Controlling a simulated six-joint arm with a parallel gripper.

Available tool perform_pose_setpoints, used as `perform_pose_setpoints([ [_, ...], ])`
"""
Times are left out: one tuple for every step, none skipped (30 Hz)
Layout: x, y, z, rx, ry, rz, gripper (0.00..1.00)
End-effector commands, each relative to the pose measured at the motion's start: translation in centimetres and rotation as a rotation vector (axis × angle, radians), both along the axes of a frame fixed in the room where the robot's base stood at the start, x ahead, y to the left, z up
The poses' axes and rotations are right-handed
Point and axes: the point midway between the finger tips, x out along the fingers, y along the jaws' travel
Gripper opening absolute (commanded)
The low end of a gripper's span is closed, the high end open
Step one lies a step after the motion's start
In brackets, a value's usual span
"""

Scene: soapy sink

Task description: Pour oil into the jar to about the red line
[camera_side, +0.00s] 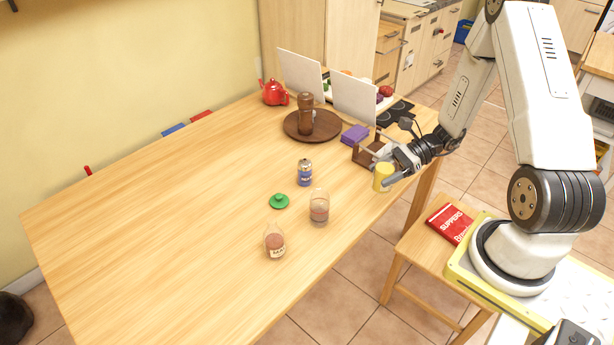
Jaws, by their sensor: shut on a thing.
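Two clear glass jars stand upright near the front edge of the table. One jar (319,209) has a reddish-brown band or contents low down. The other jar (274,243) sits to its lower left, with pinkish-brown contents and a pale label. A green lid (279,201) lies on the table behind them. My gripper (386,176) is at the right end of the table, shut on a yellow container (382,179), which looks upright. The container is right of the jars and apart from them. I cannot tell what is in it, nor whether it touches the table.
A blue-labelled can (304,173) stands behind the jars. A brown wooden holder (366,154) and a purple block (355,134) are close to my gripper. A round wooden tray (291,127) with a brown mill (306,110) and a red teapot (274,93) stand farther back. The table's left is clear.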

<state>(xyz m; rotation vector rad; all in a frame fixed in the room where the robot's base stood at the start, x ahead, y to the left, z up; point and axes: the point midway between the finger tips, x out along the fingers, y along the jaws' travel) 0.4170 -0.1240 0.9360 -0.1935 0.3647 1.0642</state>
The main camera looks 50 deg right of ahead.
Motion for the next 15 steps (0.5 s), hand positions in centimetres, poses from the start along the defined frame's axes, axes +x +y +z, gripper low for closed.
perform_pose_setpoints([
  [0.0, 0.0, 0.0, 0.001, 0.0, 0.0, 0.0],
  [0.0, 0.0, 0.0, 0.001, 0.0, 0.0, 0.0],
  [0.0, 0.0, 0.0, 0.001, 0.0, 0.0, 0.0],
  [0.0, 0.0, 0.0, 0.001, 0.0, 0.0, 0.0],
  [0.1, 0.0, 0.0, 0.0, 0.0, 0.0, 0.0],
  [0.1, 0.1, 0.0, -0.001, 0.0, 0.001, 0.0],
  [0.2, 0.1, 0.0, -0.001, 0.0, 0.001, 0.0],
  [0.4, 0.2, -0.1, -0.003, 0.001, 0.002, 0.0],
  [0.6, 0.3, -0.1, -0.005, 0.002, 0.004, 0.0],
  [0.8, 0.4, -0.2, -0.006, 0.003, 0.006, 0.0],
  [1.0, 0.5, -0.2, -0.009, 0.004, 0.008, 0.0],
  [1.4, 0.7, -0.3, -0.014, 0.006, 0.011, 0.0],
  [1.7, 0.9, -0.4, -0.017, 0.008, 0.013, 0.0],
  [2.1, 1.1, -0.5, -0.02, 0.01, 0.015, 0.0],
  [2.6, 1.4, -0.6, -0.026, 0.013, 0.017, 0.0],
])
